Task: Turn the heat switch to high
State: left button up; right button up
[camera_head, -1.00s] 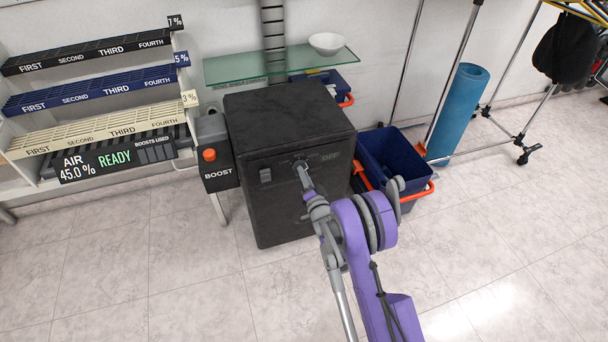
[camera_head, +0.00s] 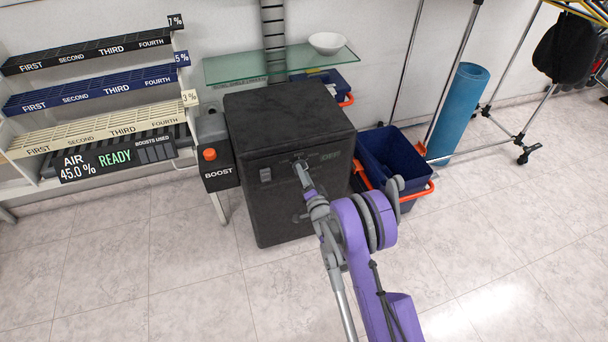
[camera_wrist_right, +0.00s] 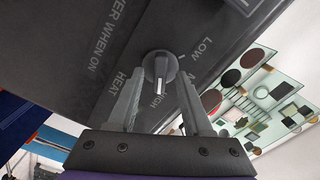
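The heat switch (camera_wrist_right: 160,67) is a dark round knob with a white pointer mark on the black box (camera_head: 270,115). In the right wrist view its mark points down the picture, toward the HIGH label (camera_wrist_right: 160,98). The labels HEAT and LOW show around it, and another label is partly hidden by a finger. My right gripper (camera_wrist_right: 160,78) is open, with one finger on each side of the knob; I cannot tell whether they touch it. In the head view my right gripper (camera_head: 300,166) is at the box's front and hides the knob. My left gripper is not in view.
A grey BOOST unit (camera_head: 217,160) with an orange button stands left of the box, beside labelled racks (camera_head: 90,90). A blue bin (camera_head: 393,152) with orange handles is close on the right. A glass shelf (camera_head: 250,65) holds a white bowl (camera_head: 327,43). The front floor is clear.

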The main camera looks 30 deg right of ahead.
jog(key=b+v, duration=0.1)
jog(key=v, duration=0.9)
jog(key=shift+s+b, duration=0.35)
jog(key=shift+s, duration=0.05)
